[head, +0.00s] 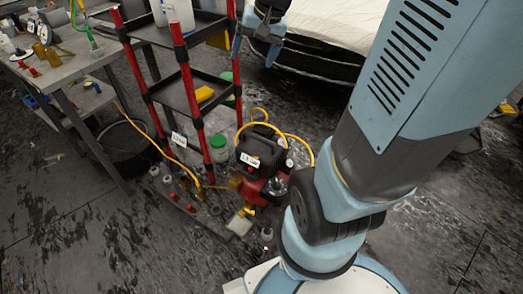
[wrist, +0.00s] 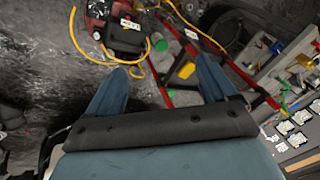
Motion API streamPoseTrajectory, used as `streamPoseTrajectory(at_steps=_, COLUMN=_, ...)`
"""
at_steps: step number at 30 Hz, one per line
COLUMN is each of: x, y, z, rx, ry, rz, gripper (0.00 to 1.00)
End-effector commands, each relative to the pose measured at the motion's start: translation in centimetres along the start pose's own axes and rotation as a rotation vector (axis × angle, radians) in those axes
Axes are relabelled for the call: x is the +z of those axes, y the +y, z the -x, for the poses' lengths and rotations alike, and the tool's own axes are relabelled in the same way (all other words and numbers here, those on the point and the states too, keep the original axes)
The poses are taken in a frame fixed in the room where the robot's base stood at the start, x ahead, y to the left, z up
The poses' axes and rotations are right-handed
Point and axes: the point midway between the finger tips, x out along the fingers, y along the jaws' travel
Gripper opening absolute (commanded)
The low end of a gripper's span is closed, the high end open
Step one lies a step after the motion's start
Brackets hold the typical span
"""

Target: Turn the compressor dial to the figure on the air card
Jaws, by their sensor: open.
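The compressor (head: 262,150) is a red and black machine on the floor beside the cart, with a white label on its side. A small round white face (head: 290,163) shows at its right; I cannot tell whether it is the dial or a gauge. In the wrist view the compressor (wrist: 103,30) is at the upper left. A small white card (head: 178,139) with dark print hangs at the cart's lower left; its figure is too small to read, and I cannot tell if it is the air card. My gripper (head: 255,50) is open and empty, well above and apart from the compressor; its fingers (wrist: 160,65) are spread in the wrist view.
A red-posted cart (head: 190,85) stands left of the compressor. A yellow hose (head: 298,138) loops around it. Bottles and small items crowd the floor in front. A workbench (head: 55,68) is at the left and a white car (head: 340,22) behind. Open floor lies at the lower left.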

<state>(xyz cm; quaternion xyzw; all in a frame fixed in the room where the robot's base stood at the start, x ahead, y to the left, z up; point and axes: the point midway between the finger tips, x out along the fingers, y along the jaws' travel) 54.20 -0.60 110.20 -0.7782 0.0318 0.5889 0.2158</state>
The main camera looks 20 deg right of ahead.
Motion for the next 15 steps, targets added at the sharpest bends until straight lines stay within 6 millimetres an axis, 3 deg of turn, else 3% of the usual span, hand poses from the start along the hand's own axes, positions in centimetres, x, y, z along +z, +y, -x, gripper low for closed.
streamPoseTrajectory(at_steps=15, x=-7.6, y=4.5, z=-11.8, rx=-0.063, ry=-0.102, rz=-0.364, gripper=0.85)
